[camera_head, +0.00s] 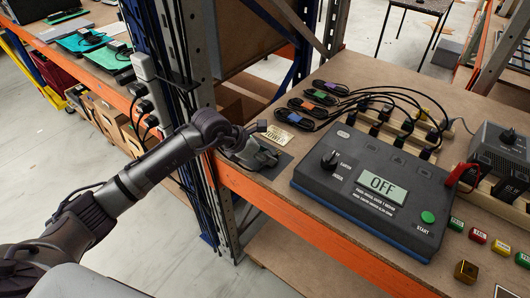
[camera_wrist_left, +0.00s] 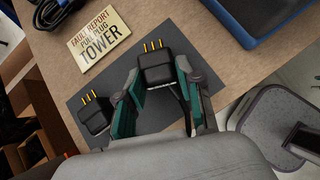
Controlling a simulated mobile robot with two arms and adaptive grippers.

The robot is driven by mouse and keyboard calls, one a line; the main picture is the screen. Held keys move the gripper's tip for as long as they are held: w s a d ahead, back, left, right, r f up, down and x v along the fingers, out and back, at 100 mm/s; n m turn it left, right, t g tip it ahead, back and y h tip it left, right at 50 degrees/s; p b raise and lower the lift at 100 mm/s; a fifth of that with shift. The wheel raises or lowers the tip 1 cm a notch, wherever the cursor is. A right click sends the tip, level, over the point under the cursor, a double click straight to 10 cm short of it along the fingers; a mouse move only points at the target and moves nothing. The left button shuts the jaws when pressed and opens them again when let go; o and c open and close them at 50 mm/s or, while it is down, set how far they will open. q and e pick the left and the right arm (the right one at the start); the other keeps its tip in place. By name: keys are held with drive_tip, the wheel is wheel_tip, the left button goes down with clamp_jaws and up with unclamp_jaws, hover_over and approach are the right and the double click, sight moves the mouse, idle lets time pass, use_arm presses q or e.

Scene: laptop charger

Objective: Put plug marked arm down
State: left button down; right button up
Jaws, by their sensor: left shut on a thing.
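My left gripper (camera_head: 262,153) is low over the front left corner of the workbench. In the left wrist view its teal-padded fingers (camera_wrist_left: 153,92) are shut around a black plug (camera_wrist_left: 160,68) with several brass prongs pointing away. The plug is over or on the far edge of a dark grey mat (camera_wrist_left: 142,118); I cannot tell whether it touches. A second black plug (camera_wrist_left: 93,116) lies on the mat, left of the gripper. No marking is readable on either plug. A card reading "Fault report, plug, tower" (camera_wrist_left: 98,42) lies beyond the mat. My right gripper is out of view.
A grey tester box (camera_head: 370,190) showing "OFF" stands right of the gripper. Several coiled black cables (camera_head: 308,105) lie behind it. A shelf upright (camera_head: 197,100) and a power strip (camera_head: 147,85) stand left of the bench. Coloured blocks (camera_head: 478,236) sit at the right.

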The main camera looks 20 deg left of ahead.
use_arm(q)
drive_tip(key=shift+f, duration=0.35)
drive_tip(key=c, duration=0.7)
unclamp_jaws()
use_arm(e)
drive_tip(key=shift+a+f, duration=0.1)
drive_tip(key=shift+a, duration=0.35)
use_arm(q)
drive_tip(key=shift+r, duration=0.35)
drive_tip(key=shift+b+v, duration=1.1)
drive_tip(key=shift+v, duration=4.8)
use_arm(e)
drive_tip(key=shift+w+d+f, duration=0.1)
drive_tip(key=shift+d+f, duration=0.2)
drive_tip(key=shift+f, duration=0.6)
use_arm(q)
drive_tip(key=shift+f, duration=0.1)
